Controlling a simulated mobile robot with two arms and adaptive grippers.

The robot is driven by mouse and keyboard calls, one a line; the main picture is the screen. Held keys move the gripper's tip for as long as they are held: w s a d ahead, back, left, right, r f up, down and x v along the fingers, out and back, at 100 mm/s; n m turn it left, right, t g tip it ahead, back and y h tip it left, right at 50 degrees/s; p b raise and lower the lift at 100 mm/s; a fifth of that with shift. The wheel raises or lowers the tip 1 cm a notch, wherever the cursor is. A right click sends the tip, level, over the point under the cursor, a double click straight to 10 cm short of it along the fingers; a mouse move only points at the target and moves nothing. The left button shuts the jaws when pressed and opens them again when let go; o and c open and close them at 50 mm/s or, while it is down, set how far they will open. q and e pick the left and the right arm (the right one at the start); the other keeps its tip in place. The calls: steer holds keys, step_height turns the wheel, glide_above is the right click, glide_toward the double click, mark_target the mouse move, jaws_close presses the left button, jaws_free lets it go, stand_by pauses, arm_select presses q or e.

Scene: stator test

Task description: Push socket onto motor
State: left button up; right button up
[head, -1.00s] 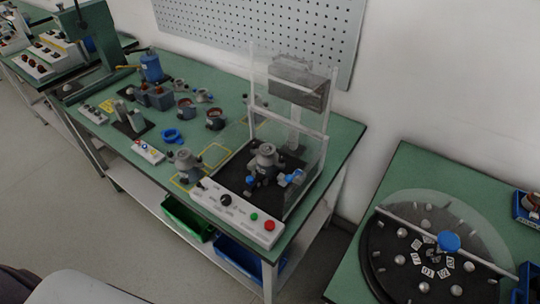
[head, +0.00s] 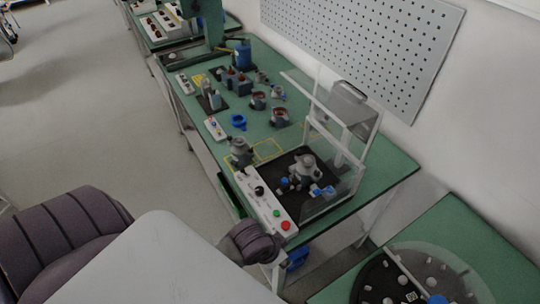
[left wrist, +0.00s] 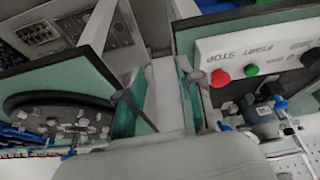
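A grey motor (head: 306,168) stands on the black pad of the test station, inside the clear guard. It also shows in the left wrist view (left wrist: 262,116), near the right edge. A small blue socket (head: 322,191) sits low at the motor's front right; I cannot tell whether it touches the motor. Blue parts also show beside the motor in the left wrist view (left wrist: 280,102). My left gripper (left wrist: 155,84) shows two dark fingertips set apart, with nothing between them, left of the station.
The station's white control panel (head: 268,203) has green and red buttons. The clear guard (head: 345,150) rises around the pad. A second grey motor (head: 240,152) and a blue ring (head: 238,121) stand to the left. A round dial table (head: 420,275) is at lower right.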

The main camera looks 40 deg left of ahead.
arm_select(q)
steer(key=w+r+m+h+p, duration=0.1)
steer(key=w+r+m, duration=0.2)
steer(key=w+r, duration=0.4)
steer(key=w+a+r+n, duration=0.1)
steer(key=w+a+r, duration=0.1)
steer(key=w+a, duration=0.45)
steer(key=w+a+r+n, duration=0.1)
steer(key=w+a+r, duration=0.15)
steer(key=a, duration=0.65)
steer(key=b+x, duration=0.6)
steer(key=shift+w+a+f+y, duration=0.15)
steer(key=shift+w+y, duration=0.25)
arm_select(e)
steer(key=f, duration=0.4)
steer(key=shift+w+d+f, duration=0.25)
steer(key=shift+d+f, duration=0.1)
steer(key=shift+f, duration=0.05)
steer(key=shift+d+r, duration=0.1)
arm_select(q)
steer(key=shift+f, duration=0.1)
arm_select(e)
steer(key=shift+r, duration=0.1)
